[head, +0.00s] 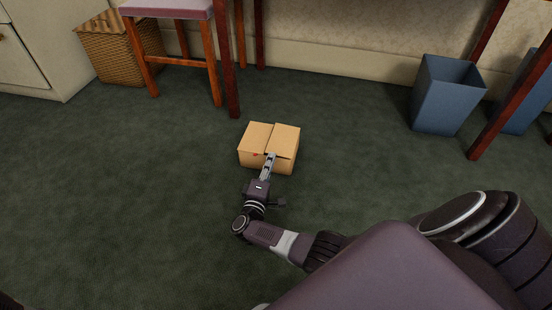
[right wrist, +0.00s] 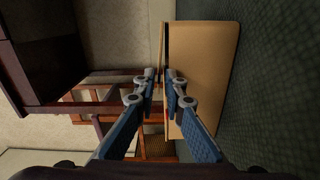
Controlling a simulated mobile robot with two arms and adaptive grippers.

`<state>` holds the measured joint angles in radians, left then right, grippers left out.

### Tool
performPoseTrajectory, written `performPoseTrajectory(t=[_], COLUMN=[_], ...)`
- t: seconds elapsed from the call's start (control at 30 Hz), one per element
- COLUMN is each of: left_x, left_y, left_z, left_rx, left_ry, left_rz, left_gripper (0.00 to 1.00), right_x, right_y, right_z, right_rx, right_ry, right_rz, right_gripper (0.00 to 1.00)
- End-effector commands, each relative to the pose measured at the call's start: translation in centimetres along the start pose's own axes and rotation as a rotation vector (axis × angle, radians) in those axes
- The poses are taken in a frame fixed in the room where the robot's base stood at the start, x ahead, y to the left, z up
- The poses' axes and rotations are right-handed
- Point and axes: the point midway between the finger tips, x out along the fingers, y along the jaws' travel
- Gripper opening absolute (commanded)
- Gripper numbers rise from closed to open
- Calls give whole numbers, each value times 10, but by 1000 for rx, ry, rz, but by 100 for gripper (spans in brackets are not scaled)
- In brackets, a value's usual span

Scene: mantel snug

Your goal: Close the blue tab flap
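A tan cardboard box (head: 254,135) sits on the floor in the middle of the head view. Its top flaps lie nearly flat, with a seam between them and a dark gap under the front right one. A small red mark shows on its front; I see no blue tab. My right gripper (head: 269,160) is at the box's front top edge. In the right wrist view its fingers (right wrist: 162,76) are partly apart, on either side of the top edge of the box (right wrist: 207,75). Contact is unclear. My left gripper is out of view.
Blue-grey bins (head: 445,95) stand at the right by a wooden table leg (head: 510,80). A padded stool (head: 170,8) and a wicker basket (head: 118,45) are at the back left. The green carpet (head: 120,190) around the box is clear.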

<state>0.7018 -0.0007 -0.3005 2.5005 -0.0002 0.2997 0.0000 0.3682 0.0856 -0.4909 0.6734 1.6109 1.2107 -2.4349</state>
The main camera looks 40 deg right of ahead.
Motion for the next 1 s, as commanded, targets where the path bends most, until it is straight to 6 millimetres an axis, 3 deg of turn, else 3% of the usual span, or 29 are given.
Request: performPoseTrajectory(t=[0.23, 0.37, 1.0], left_x=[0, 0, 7], left_y=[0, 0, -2], left_z=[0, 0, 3], left_rx=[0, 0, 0], left_ry=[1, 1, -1], left_rz=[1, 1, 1], left_gripper=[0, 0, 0], right_x=[0, 0, 6], right_y=[1, 1, 5], right_z=[-1, -1, 2], right_rx=[1, 1, -31], right_ry=[0, 0, -14], right_rz=[0, 1, 15], right_gripper=[10, 0, 0])
